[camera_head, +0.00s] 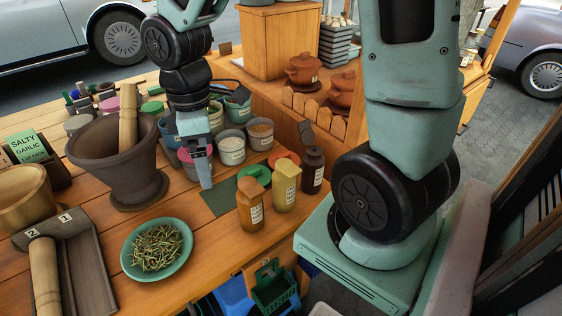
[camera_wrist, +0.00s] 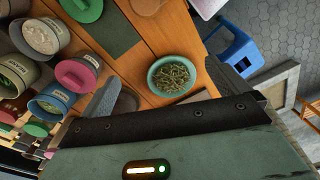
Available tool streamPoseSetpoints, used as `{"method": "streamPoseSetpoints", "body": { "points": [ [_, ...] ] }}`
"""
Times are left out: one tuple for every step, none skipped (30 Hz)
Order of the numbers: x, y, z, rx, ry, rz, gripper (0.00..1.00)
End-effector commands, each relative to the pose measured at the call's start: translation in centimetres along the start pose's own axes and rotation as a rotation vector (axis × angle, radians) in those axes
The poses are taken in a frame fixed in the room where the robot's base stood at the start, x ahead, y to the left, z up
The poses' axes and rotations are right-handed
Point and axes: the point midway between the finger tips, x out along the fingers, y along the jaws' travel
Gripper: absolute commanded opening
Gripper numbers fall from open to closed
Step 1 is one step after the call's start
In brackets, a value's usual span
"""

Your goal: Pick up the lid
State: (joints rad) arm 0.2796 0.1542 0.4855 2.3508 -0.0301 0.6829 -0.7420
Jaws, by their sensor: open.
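Several lids are in view, and I cannot tell which one the task means. A green lid (camera_head: 256,174) with a raised handle lies at the edge of a dark green mat; a green lid also shows at the top of the wrist view (camera_wrist: 82,8). A pink lid (camera_wrist: 78,72) sits among the pots, close to one finger in the wrist view. My gripper (camera_head: 206,182) points down above the table, left of the green lid, open and with nothing seen between its fingers.
An orange bottle (camera_head: 250,204), a yellow bottle (camera_head: 285,186) and a dark bottle (camera_head: 313,170) stand right of my gripper. The mortar (camera_head: 118,160) with its pestle stands left. A green bowl of herbs (camera_head: 157,249) is in front. Several pots, including a grey one (camera_head: 231,148), crowd behind.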

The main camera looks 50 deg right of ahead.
Motion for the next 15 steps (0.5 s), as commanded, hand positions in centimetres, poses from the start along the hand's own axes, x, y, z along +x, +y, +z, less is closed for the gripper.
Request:
{"method": "streamPoseSetpoints", "body": {
  "points": [
    [0.1, 2.6, 1.4, -0.014, 0.006, -0.01, 1.0],
    [0.2, 3.9, 2.1, -0.033, 0.009, -0.013, 1.0],
    [0.3, 5.6, 3.3, -0.06, 0.014, -0.017, 1.0],
    [0.4, 6.8, 4.2, -0.079, 0.019, -0.019, 1.0],
    [0.5, 8.1, 5.2, -0.1, 0.025, -0.021, 1.0],
    [0.7, 9.6, 6.6, -0.125, 0.033, -0.024, 1.0],
    [0.7, 10.8, 7.8, -0.145, 0.04, -0.023, 1.0],
    [0.9, 11.8, 9.0, -0.164, 0.046, -0.024, 1.0],
    [1.0, 13.2, 10.7, -0.189, 0.057, -0.022, 1.0],
    [1.1, 14.2, 12.1, -0.207, 0.064, -0.02, 1.0],
    [1.3, 15.1, 13.5, -0.225, 0.072, -0.017, 1.0],
    [1.4, 16.1, 15.3, -0.249, 0.082, -0.013, 1.0],
    [1.5, 16.8, 16.6, -0.266, 0.088, -0.008, 1.0],
    [1.7, 17.4, 17.8, -0.281, 0.095, -0.005, 1.0],
    [1.8, 18.0, 19.2, -0.299, 0.101, 0.001, 1.0]
  ]
}}
